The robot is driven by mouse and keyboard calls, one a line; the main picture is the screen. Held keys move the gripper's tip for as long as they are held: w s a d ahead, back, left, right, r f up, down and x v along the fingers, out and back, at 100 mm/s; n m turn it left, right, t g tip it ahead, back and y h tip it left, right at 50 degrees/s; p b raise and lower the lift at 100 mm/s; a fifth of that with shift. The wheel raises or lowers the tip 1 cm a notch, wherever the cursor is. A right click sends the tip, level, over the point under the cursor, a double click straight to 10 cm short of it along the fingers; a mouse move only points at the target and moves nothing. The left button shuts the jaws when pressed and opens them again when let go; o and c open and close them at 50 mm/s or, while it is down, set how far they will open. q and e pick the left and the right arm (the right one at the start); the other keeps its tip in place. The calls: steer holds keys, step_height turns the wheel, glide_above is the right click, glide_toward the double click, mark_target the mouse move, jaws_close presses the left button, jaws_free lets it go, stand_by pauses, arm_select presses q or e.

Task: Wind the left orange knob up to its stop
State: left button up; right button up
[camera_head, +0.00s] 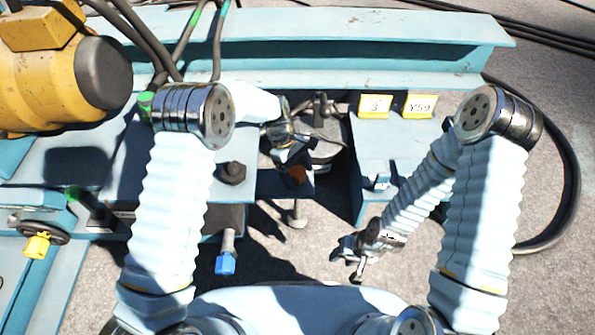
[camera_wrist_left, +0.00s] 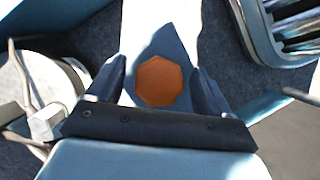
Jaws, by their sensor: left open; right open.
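An orange knob with a faceted outline (camera_wrist_left: 159,81) shows in the left wrist view, between the two dark fingers of my left gripper (camera_wrist_left: 157,68). The fingers stand apart, with gaps on both sides of the knob. In the head view the orange knob (camera_head: 298,174) is small and partly shaded, just below my left gripper (camera_head: 285,150). Whether the fingertips reach down around the knob cannot be told. I see only one orange knob. My right gripper (camera_head: 354,256) hangs open and empty over the ground at lower right, away from the knob.
A yellow motor (camera_head: 50,85) stands at upper left. Yellow labels (camera_head: 375,105) mark the blue frame (camera_head: 400,60). Black cables (camera_head: 572,185) curve along the right. Grey ground lies in front.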

mark_target(302, 175)
arm_select(q)
steer(key=shift+r, duration=0.1)
steer(key=shift+r, duration=0.35)
steer(key=r, duration=0.3)
steer(key=shift+s+p, duration=0.2)
steer(key=shift+p, duration=0.1)
steer(key=s+r, duration=0.9)
steer(key=s, duration=0.4)
steer(key=shift+s+p, duration=0.3)
steer(key=shift+p, duration=0.15)
